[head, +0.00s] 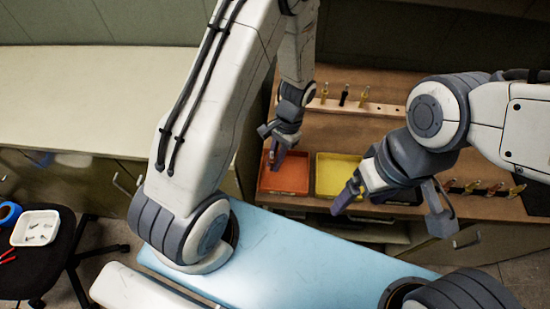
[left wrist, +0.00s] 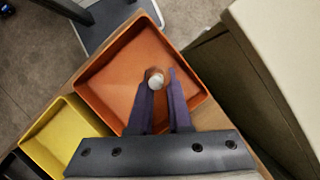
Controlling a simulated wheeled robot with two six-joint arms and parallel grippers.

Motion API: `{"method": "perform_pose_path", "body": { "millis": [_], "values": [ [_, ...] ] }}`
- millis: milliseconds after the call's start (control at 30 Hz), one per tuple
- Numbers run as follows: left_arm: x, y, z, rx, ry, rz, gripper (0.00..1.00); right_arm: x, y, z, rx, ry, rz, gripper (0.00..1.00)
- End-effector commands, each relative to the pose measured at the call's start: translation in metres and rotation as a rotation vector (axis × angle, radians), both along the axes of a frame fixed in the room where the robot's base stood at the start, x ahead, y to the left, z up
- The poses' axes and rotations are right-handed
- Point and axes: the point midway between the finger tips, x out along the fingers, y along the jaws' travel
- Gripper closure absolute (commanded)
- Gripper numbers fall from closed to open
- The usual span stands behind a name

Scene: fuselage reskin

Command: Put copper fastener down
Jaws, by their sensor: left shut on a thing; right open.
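My left gripper (head: 275,157) is over the orange tray (head: 290,187) on the wooden bench in the head view. In the left wrist view, its purple fingers (left wrist: 162,88) are shut on the copper fastener (left wrist: 155,80), whose round pale end shows between the fingertips. The orange tray (left wrist: 100,85) lies below the fastener, and its visible floor looks empty. I cannot tell how high the fastener is above the tray floor.
The yellow tray (left wrist: 45,150) sits beside the orange one. A wooden rack (head: 375,107) with several fasteners stands behind, and more fasteners stand at the right. A blue panel (head: 310,258) lies in front. A pale counter (head: 90,95) is at the left.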

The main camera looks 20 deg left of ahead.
Motion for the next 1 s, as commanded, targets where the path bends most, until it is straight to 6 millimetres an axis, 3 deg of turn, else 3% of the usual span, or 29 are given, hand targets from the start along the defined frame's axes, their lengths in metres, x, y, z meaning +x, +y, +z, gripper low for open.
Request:
{"method": "perform_pose_path", "body": {
  "millis": [367, 400, 467, 500, 800, 1000],
  "values": [
    [0.000, 0.000, -0.006, 0.000, -0.001, 0.000, 1.00, 0.000, 0.000, -0.002, 0.000, 0.000, 0.000, 0.13],
    [0.001, 0.000, -0.006, 0.000, -0.001, 0.000, 0.80, 0.000, 0.000, -0.002, 0.000, 0.000, 0.000, 0.13],
    [0.001, 0.000, -0.005, 0.000, -0.001, 0.000, 0.57, 0.000, 0.000, -0.001, 0.000, 0.000, 0.000, 0.13],
    [0.001, 0.000, -0.005, 0.000, -0.001, 0.000, 0.53, 0.000, 0.000, -0.001, 0.000, 0.000, 0.000, 0.13],
    [0.001, 0.000, -0.003, 0.000, -0.001, 0.000, 0.53, 0.000, 0.000, 0.000, 0.000, 0.000, 0.000, 0.13],
    [0.009, -0.003, 0.016, -0.001, -0.008, 0.000, 0.53, 0.000, 0.000, -0.005, 0.000, 0.000, 0.000, 0.13]
  ]
}}
